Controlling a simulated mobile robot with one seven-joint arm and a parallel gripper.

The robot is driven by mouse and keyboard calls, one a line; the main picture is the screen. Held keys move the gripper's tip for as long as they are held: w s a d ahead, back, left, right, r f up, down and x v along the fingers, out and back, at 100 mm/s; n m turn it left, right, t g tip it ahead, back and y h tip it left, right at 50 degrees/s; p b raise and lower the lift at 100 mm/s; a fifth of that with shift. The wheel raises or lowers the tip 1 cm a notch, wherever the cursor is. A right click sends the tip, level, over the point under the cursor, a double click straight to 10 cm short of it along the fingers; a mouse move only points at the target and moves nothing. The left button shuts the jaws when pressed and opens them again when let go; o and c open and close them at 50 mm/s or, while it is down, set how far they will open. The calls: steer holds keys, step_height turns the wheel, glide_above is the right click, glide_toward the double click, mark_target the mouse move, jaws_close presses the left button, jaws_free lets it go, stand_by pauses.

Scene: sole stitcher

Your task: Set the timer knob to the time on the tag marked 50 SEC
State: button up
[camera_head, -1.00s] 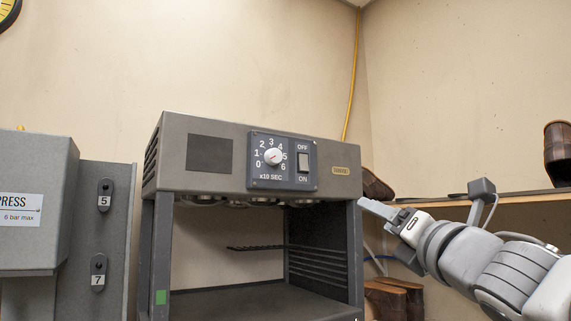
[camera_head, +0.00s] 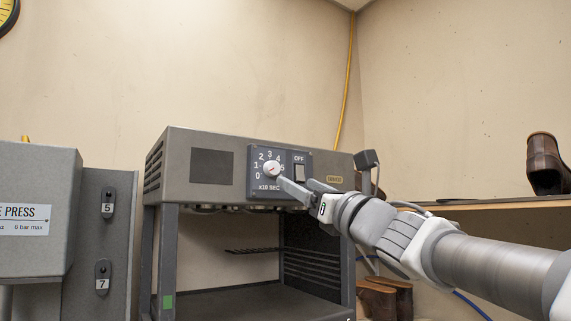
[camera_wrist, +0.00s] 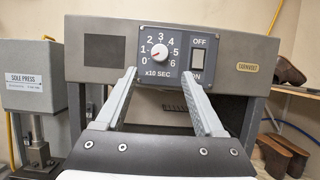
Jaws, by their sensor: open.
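The timer knob (camera_head: 271,168) is white and round, with a small red mark. It sits on a dark panel (camera_head: 254,190) numbered 0 to 6 and marked x10 SEC. The red mark seems to point to the lower left, near 0, but it is small. In the wrist view the knob (camera_wrist: 159,52) shows between and just above the fingertips. My gripper (camera_head: 282,182) is open and empty, in front of the panel just below and right of the knob; contact cannot be told. In the wrist view its two fingers (camera_wrist: 160,72) stand apart. No tag marked 50 SEC is in view.
An OFF/ON rocker switch (camera_head: 300,172) is right of the dial, close to my gripper. The grey machine housing (camera_head: 211,165) has an open bay below. A sole press (camera_head: 35,205) with tags 5 and 7 stands left. A shelf (camera_head: 470,206) with a brown shoe is right.

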mark_target(275, 170)
steer(key=p+x, duration=0.3)
steer(key=x, duration=0.6)
steer(key=shift+w+a+p, duration=0.1)
steer(key=shift+a+p, duration=0.05)
steer(key=shift+p, duration=0.25)
jaws_close()
